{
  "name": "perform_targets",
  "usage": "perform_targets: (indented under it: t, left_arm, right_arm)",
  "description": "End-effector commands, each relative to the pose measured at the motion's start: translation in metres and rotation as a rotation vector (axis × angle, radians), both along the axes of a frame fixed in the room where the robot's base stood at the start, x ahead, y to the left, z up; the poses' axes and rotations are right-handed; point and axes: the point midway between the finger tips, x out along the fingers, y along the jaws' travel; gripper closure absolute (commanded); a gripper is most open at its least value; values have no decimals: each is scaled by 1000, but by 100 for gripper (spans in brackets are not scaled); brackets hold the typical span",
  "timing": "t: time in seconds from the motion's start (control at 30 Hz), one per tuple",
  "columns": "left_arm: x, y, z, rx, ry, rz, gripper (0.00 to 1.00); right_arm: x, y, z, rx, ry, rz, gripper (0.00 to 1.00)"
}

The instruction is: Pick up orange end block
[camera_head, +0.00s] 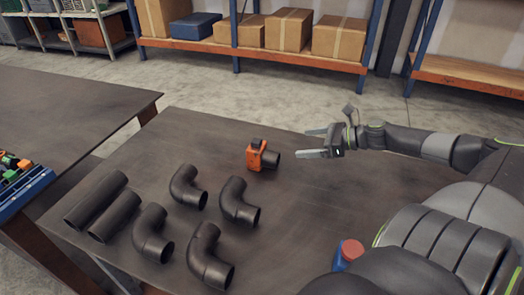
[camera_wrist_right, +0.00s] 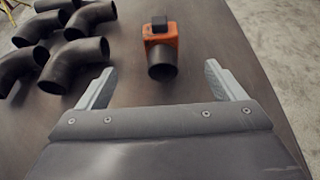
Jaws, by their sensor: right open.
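The orange end block (camera_head: 254,156) sits on the dark table (camera_head: 300,215), right of the pipe elbows. It has a black part on top and a short dark pipe stub (camera_head: 273,160) on its right side. In the right wrist view the orange end block (camera_wrist_right: 160,36) is ahead, its stub facing my gripper. My right gripper (camera_head: 316,143) is open and empty, just right of the block and apart from it. In the right wrist view its two fingers (camera_wrist_right: 163,88) stand to either side of the stub's line. My left gripper is not in view.
Several dark pipe elbows (camera_head: 187,188) and two straight pipes (camera_head: 96,200) lie on the table's left part. A red-topped blue object (camera_head: 348,254) is near my right arm. A blue bin (camera_head: 28,190) of coloured parts is at far left. The table behind the block is clear.

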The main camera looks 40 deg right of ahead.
Motion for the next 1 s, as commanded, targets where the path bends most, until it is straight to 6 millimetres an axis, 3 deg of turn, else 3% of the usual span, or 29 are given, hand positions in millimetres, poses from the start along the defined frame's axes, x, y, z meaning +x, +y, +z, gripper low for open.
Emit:
perform_targets:
  t: [0.1,0.43,1.0]
  left_arm:
    - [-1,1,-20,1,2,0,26]
    - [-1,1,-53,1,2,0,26]
    - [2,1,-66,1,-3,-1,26]
  right_arm:
    - [9,5,-10,-2,-4,4,11]
    - [37,20,-21,0,-7,2,11]
    - [81,42,-37,3,-5,0,11]
